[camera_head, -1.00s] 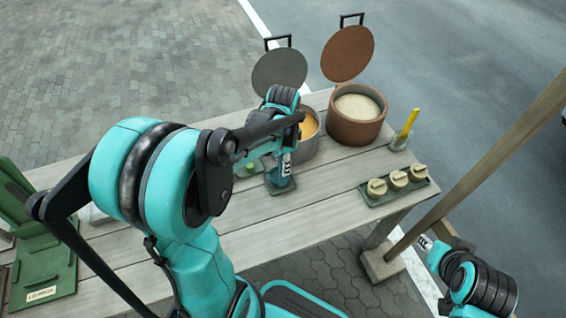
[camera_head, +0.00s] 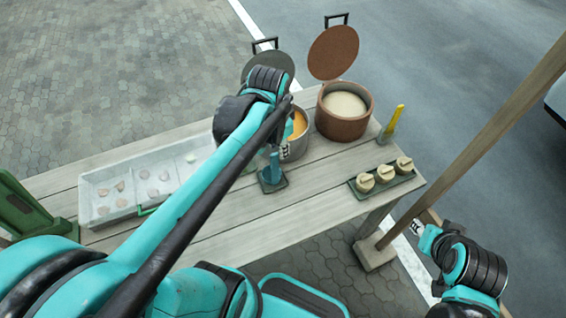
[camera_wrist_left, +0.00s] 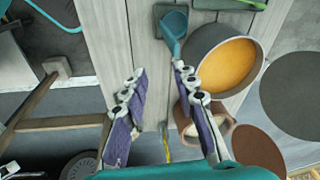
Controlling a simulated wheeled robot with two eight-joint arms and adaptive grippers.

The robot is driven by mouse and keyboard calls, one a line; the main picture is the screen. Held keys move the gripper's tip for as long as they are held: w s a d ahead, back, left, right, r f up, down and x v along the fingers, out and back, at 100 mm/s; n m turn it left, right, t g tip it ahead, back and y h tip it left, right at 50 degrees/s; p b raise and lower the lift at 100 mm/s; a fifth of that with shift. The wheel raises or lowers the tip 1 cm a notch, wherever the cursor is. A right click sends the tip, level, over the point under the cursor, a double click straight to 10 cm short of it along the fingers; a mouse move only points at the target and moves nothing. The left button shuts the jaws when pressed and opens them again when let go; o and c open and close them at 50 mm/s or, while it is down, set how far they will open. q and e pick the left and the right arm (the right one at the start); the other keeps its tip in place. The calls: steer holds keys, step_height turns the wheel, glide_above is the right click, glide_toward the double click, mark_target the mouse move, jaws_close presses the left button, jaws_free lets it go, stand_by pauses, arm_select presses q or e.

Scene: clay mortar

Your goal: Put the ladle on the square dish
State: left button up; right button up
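The teal ladle (camera_wrist_left: 173,24) shows in the left wrist view with its bowl over the dark square dish (camera_wrist_left: 158,10) and its handle running down toward one finger. In the head view the ladle (camera_head: 274,164) stands out from the square dish (camera_head: 268,187), partly hidden by my arm. My left gripper (camera_wrist_left: 158,68) is open, its fingers wide apart; the handle end is close to the right-hand finger, and I cannot tell whether they touch. In the head view the left gripper (camera_head: 285,151) is beside the pot, mostly covered. My right gripper (camera_head: 420,229) hangs off the table at lower right; its fingers are unclear.
A pot of orange contents (camera_wrist_left: 228,62) stands right beside the ladle. A brown pot (camera_head: 342,127) with pale contents is behind it. A tray of round lidded pieces (camera_head: 384,182), a yellow-handled tool (camera_head: 394,120) and a white tray (camera_head: 108,213) are on the table. A wooden post (camera_head: 470,150) rises at right.

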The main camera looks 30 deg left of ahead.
arm_select(q)
steer(key=s+d+n+t, duration=0.5)
steer(key=s, duration=0.1)
steer(key=shift+f+n, duration=0.3)
steer(key=shift+f, duration=0.05)
steer(key=shift+s, duration=0.1)
steer(key=shift+f, duration=0.15)
stand_by(0.6)
